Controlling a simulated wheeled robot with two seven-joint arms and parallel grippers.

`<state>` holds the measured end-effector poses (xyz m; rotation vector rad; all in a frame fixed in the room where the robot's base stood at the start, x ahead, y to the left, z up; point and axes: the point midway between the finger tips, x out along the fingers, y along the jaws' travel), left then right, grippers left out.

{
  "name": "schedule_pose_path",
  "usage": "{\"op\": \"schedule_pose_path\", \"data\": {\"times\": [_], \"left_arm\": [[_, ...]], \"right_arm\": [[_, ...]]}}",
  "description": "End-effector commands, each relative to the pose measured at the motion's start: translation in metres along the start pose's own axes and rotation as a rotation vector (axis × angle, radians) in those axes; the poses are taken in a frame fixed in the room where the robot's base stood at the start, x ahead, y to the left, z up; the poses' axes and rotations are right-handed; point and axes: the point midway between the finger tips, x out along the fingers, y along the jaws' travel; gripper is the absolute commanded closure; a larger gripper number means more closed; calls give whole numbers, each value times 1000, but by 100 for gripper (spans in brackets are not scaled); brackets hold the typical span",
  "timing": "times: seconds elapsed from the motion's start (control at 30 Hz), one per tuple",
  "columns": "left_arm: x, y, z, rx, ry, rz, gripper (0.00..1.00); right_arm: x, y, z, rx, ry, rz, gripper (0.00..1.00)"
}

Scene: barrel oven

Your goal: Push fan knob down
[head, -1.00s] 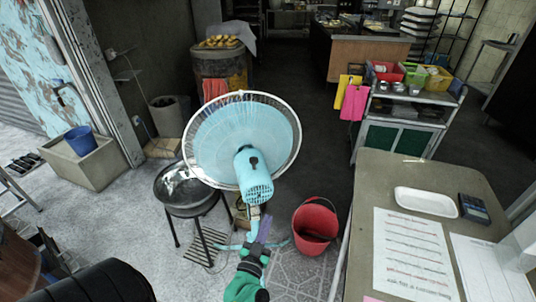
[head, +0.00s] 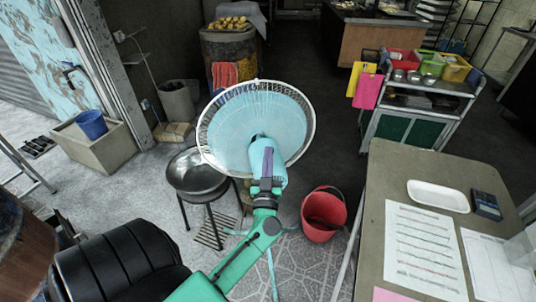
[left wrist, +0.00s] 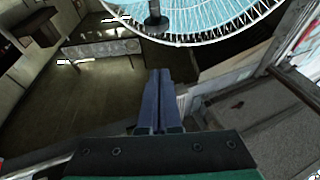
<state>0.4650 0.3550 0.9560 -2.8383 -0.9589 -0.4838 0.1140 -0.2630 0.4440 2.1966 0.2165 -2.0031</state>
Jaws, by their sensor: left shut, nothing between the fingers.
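The light-blue fan (head: 228,130) with a white wire guard stands in the middle of the head view, its motor housing (head: 279,170) facing me. The dark fan knob stands upright and shows at the top of the left wrist view (left wrist: 154,22). In the head view, the knob is mostly hidden by my gripper. My left gripper (head: 267,162) is shut and empty, over the back of the motor housing. Its fingers (left wrist: 158,78) point toward the knob in the left wrist view, with a visible gap in the picture; I cannot tell the depth. My right gripper is not in view.
A table (head: 405,175) with papers and a white tray (head: 438,196) is at the right. A red bucket (head: 324,214) stands on the floor near the fan. A metal bowl (head: 196,174) on a stool is left of it. A black padded seat (head: 118,262) is at lower left.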

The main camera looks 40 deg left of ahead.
Motion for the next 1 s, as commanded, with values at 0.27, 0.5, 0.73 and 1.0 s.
{"op": "schedule_pose_path", "data": {"times": [0.27,0.5,0.73,1.0], "left_arm": [[35,0,21,4,-3,4,100],[28,0,39,1,-1,1,100],[28,0,38,0,-1,1,100],[21,1,56,-1,-2,2,100]], "right_arm": [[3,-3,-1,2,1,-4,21],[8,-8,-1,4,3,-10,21],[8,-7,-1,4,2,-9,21],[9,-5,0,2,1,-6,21]]}}
